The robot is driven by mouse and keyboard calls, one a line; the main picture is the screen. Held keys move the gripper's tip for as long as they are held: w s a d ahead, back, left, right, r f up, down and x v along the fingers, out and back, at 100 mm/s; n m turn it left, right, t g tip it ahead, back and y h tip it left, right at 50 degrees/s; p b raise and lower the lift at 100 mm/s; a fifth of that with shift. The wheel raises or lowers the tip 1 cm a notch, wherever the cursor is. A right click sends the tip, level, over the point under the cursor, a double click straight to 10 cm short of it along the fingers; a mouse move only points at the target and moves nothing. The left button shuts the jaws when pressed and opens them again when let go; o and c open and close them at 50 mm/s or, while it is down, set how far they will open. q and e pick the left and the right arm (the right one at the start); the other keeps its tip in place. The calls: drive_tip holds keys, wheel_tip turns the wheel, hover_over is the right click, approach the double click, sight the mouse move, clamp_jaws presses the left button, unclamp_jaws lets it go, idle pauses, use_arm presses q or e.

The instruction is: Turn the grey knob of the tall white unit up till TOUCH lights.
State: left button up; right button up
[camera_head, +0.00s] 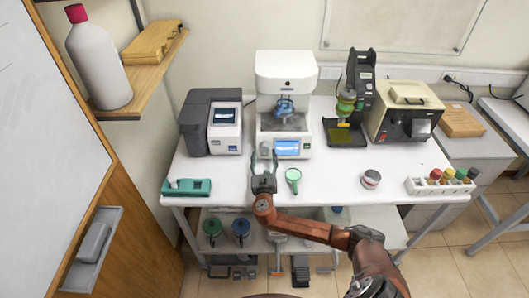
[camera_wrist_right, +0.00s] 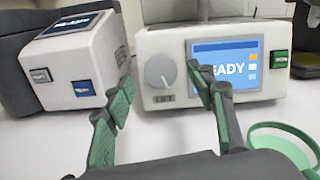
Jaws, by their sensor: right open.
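The tall white unit (camera_head: 287,72) stands at the back middle of the white table, with a blue cup-like part inside its opening. Its round grey knob (camera_wrist_right: 160,70) is on the lower front panel, left of a lit blue screen (camera_wrist_right: 226,64). The screen shows "EADY", its left edge covered by a finger; TOUCH is not shown. My right gripper (camera_head: 264,162) is open in front of the panel. In the wrist view its green-padded fingertips (camera_wrist_right: 160,82) stand either side of the knob, apart from it. My left gripper is out of view.
A grey-white device (camera_head: 225,127) stands left of the unit, its screen also lit.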

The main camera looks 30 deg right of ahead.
drive_tip(key=shift+x, duration=1.35)
drive_tip(key=shift+c, duration=0.4)
drive_tip(key=c, duration=1.1)
drive_tip(key=shift+m+g+h, duration=0.4)
drive_tip(key=shift+m+h, duration=0.1)
drive_tip(key=shift+m, duration=1.5)
drive_tip(key=o, duration=1.2)
drive_tip(key=v, duration=1.2)
